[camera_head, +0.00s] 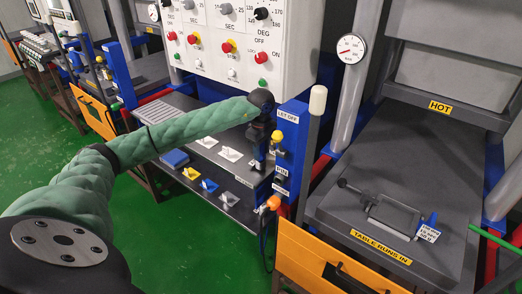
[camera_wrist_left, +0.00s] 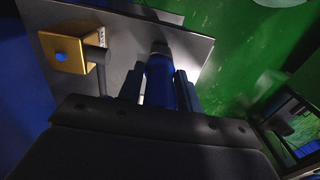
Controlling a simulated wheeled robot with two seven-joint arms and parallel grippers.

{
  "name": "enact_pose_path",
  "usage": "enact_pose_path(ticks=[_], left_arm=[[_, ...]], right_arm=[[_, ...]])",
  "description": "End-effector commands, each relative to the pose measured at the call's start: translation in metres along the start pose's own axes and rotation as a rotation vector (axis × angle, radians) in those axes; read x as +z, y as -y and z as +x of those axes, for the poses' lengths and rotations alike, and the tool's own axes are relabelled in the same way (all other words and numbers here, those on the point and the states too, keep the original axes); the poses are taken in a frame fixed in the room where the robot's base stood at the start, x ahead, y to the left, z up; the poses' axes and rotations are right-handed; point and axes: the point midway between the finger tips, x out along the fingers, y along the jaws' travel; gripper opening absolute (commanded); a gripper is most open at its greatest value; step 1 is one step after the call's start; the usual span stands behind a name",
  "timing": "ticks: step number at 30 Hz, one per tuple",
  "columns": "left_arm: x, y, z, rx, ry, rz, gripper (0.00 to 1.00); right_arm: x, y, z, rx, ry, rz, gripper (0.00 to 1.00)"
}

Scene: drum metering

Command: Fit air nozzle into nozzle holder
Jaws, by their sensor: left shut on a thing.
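My left arm reaches across the head view, and its dark gripper (camera_head: 261,158) is beside the blue post under the white control box. The gripper is shut on a blue cylindrical piece, apparently the air nozzle (camera_wrist_left: 160,80), in the left wrist view. Its narrower, darker tip points away from me, toward a grey plate (camera_wrist_left: 120,40). In the head view the nozzle cannot be told apart from the dark gripper. An orange fitting (camera_head: 271,203) with a dark hose sits low on the post; I cannot tell whether it is the nozzle holder. My right gripper is not in view.
The blue post (camera_head: 291,150) carries labels and a yellow knob (camera_head: 277,136). A yellow block (camera_wrist_left: 65,52) with a blue button is left of the nozzle. The grey shelves (camera_head: 190,130) hold small white, blue and yellow pieces. A dark table (camera_head: 330,205) stands right; green floor is open left.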

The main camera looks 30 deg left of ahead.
Motion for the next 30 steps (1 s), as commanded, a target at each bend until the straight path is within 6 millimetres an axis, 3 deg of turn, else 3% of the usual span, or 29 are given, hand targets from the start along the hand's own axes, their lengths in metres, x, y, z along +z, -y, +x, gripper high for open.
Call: enact_pose_path(ticks=[17,18,21,30], left_arm=[[0.000,0.000,0.012,0.000,0.000,0.000,0.00],[0.000,0.000,0.011,0.000,0.000,0.000,0.39],[0.000,0.000,0.011,0.000,0.000,0.000,0.58],[0.000,0.000,0.011,0.000,0.000,0.000,0.60]], right_arm=[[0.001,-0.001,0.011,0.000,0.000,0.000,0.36],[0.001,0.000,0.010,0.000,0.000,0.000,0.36],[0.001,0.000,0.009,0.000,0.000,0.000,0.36],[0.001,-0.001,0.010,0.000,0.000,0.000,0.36]])
